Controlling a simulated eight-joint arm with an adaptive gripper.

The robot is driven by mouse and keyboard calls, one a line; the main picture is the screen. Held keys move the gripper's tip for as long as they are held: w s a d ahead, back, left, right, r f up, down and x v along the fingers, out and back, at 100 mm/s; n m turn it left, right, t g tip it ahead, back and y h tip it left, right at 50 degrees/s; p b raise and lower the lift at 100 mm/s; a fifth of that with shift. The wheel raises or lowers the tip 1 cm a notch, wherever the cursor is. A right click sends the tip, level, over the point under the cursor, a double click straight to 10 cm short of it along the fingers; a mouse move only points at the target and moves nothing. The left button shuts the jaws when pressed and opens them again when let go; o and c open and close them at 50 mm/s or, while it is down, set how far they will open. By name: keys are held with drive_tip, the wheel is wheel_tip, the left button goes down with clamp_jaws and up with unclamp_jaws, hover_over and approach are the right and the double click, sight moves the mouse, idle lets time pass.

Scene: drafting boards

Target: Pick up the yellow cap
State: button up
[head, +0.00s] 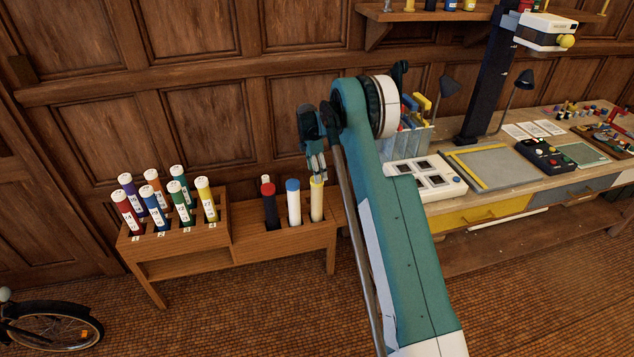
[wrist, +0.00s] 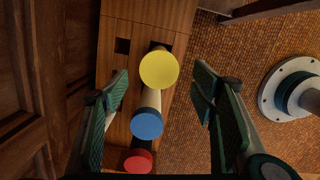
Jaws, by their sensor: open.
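The yellow cap (head: 317,181) tops a pale upright tube (head: 316,207) at the right end of the low wooden rack. In the wrist view, the round yellow cap (wrist: 158,69) faces the camera and lies between the two open fingers of my gripper (wrist: 163,82). In the head view, my gripper (head: 317,166) hangs pointing down just above the cap and partly overlaps it. I cannot tell whether the fingers are level with the cap. They hold nothing.
The blue cap (wrist: 147,125) and red cap (wrist: 138,161) stand in a row beside the yellow one. An empty square hole (wrist: 122,46) is near it. Several numbered tubes (head: 184,204) fill the higher rack block at left. A workbench (head: 480,206) stands at right.

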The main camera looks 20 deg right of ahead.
drive_tip(key=shift+w+d+f+b, duration=0.15)
drive_tip(key=shift+f+b, duration=0.1)
drive_tip(key=shift+f, duration=0.75)
drive_tip(key=shift+d+f+b, duration=0.15)
drive_tip(key=shift+f+b, duration=0.05)
drive_tip(key=shift+f, duration=0.8)
drive_tip(key=shift+c, duration=0.6)
drive_tip(key=c, duration=0.7)
